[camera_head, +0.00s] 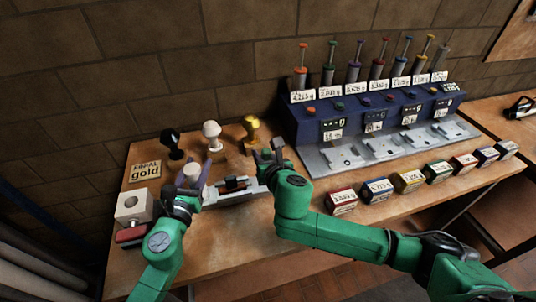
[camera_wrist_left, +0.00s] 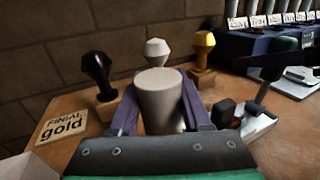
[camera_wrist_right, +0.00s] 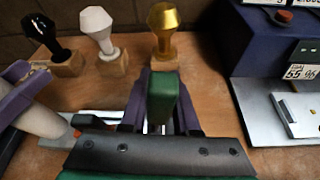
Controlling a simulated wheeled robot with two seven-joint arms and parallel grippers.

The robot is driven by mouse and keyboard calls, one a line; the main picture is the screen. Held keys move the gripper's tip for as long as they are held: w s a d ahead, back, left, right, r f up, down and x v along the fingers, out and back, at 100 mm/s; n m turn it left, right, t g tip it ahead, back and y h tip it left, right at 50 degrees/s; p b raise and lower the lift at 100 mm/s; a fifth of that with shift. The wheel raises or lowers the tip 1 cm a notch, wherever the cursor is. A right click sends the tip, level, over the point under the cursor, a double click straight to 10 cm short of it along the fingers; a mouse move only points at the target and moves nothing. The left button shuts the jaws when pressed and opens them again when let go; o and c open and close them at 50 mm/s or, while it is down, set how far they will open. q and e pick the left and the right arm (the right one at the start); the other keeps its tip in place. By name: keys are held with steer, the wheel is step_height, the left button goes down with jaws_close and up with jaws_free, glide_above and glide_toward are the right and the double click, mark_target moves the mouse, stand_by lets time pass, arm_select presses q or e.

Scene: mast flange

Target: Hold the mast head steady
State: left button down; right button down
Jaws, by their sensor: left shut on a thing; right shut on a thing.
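A pale cylinder (camera_head: 192,171), which looks like the mast head, stands between the fingers of my left gripper (camera_head: 192,180). In the left wrist view the cylinder (camera_wrist_left: 160,100) is roughly upright, with a purple finger on each side. My right gripper (camera_head: 268,157) is shut on a green handle (camera_wrist_right: 162,97) to the right of the cylinder. A metal fixture (camera_head: 235,197) with a dark clamp (camera_head: 235,183) lies between the grippers.
Black (camera_head: 172,143), white (camera_head: 212,135) and gold (camera_head: 251,128) finials stand on wooden blocks behind. A sign (camera_head: 145,171) reads "FINIAL gold". A pale block with a hole (camera_head: 134,206) stands at left. A blue dispenser bench (camera_head: 375,122) and several small boxes (camera_head: 410,181) fill the right.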

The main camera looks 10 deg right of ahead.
steer(key=shift+s+a+n+h, duration=0.1)
steer(key=shift+a+n+h, duration=0.4)
steer(key=shift+a+n, duration=0.1)
steer(key=c, duration=0.6)
jaws_free()
steer(key=shift+c, duration=0.2)
steer(key=v, duration=1.2)
